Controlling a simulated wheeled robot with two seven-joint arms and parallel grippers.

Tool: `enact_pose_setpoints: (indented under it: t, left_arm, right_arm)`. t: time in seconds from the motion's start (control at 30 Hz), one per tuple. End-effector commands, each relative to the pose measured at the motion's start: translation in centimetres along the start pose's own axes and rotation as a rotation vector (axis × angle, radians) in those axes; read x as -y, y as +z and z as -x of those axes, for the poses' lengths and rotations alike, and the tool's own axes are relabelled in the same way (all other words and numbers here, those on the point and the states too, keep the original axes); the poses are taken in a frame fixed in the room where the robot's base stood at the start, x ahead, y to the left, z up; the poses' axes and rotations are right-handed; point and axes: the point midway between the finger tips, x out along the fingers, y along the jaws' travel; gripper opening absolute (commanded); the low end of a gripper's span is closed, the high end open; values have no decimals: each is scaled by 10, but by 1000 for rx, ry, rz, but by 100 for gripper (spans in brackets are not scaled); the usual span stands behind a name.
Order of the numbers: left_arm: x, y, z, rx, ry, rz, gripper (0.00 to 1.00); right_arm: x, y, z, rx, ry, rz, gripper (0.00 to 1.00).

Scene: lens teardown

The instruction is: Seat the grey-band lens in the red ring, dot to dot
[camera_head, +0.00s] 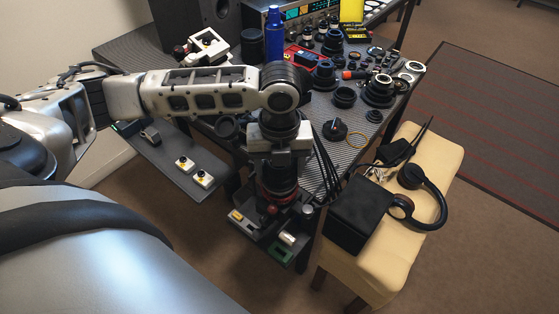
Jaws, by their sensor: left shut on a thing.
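My left gripper (279,156) points straight down at the front of the bench, its pale fingers shut on a dark cylindrical lens (280,177). The lens looks upright. Its grey band and any dot on it cannot be made out at this size. The red ring (272,200) shows directly below the lens, on a low dark stand or board. I cannot tell whether the lens touches the ring or hangs just above it. The ring's dot cannot be made out. My right gripper is not in view.
Small parts, including a green-framed piece (280,254), lie around the ring. Two white blocks (203,179) sit on a grey shelf to the left. The dark bench (315,175) behind is crowded with lenses and tools. A cream bench (395,240) with headphones (432,200) stands right.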

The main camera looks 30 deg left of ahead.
Motion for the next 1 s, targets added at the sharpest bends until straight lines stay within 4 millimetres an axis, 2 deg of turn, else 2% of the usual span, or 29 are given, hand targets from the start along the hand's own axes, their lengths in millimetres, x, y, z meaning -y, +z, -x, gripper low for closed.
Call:
enact_pose_setpoints:
  t: [1.0]
  left_arm:
    - [0,0,-8,0,-1,-1,30]
  right_arm:
    - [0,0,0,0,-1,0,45]
